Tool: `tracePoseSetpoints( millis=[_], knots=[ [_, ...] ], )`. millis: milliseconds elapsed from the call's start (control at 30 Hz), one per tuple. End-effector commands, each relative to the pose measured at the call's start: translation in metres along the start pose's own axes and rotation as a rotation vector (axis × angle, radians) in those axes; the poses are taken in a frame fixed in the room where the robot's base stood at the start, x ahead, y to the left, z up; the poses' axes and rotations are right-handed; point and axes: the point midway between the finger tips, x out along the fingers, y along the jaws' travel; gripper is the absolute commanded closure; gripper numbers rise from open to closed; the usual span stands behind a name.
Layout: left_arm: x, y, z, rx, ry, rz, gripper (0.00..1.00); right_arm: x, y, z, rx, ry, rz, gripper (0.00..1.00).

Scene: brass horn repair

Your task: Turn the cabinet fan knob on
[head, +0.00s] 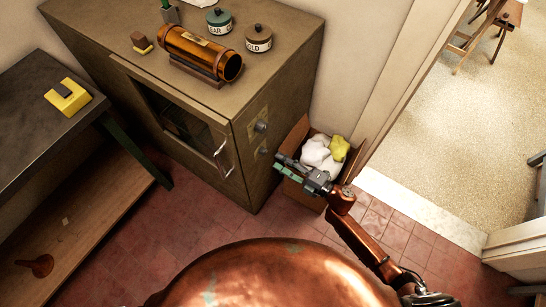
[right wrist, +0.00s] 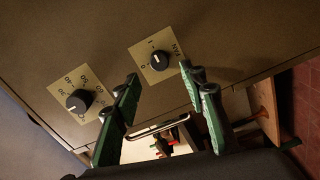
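The brown cabinet (head: 240,190) has two dark round knobs on its right side. In the right wrist view, the fan knob (right wrist: 160,60) sits on a cream plate (right wrist: 147,75) with a FAN label and small marks; its exact setting is too small to tell. In the head view, it appears to be the lower knob (head: 263,151). The other knob (right wrist: 78,100) has a larger plate; it also shows in the head view (head: 261,126). My right gripper (head: 279,165) is open and empty, its green fingers apart, short of the fan knob. My left gripper is out of view.
An open cardboard box (head: 293,188) with white and yellow cloths stands beside the cabinet, below my right gripper. The cabinet door has a metal handle (head: 223,158). A copper cylinder (head: 198,50) and two labelled jars lie on top. A dark bench (head: 40,120) stands left.

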Motion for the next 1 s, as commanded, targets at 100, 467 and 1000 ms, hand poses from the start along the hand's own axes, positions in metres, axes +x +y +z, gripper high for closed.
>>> tracePoseSetpoints(
  millis=[100, 467, 1000],
  knots=[
    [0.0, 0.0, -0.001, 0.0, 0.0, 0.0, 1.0, -0.027, -0.001, 0.001, 0.0, -0.002, -0.002, 0.61],
    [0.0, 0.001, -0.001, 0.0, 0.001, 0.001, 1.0, -0.067, 0.0, 0.0, 0.001, -0.001, 0.001, 0.61],
    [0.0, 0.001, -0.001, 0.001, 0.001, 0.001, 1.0, -0.068, 0.0, 0.0, 0.001, 0.0, 0.001, 0.61]
  ],
)
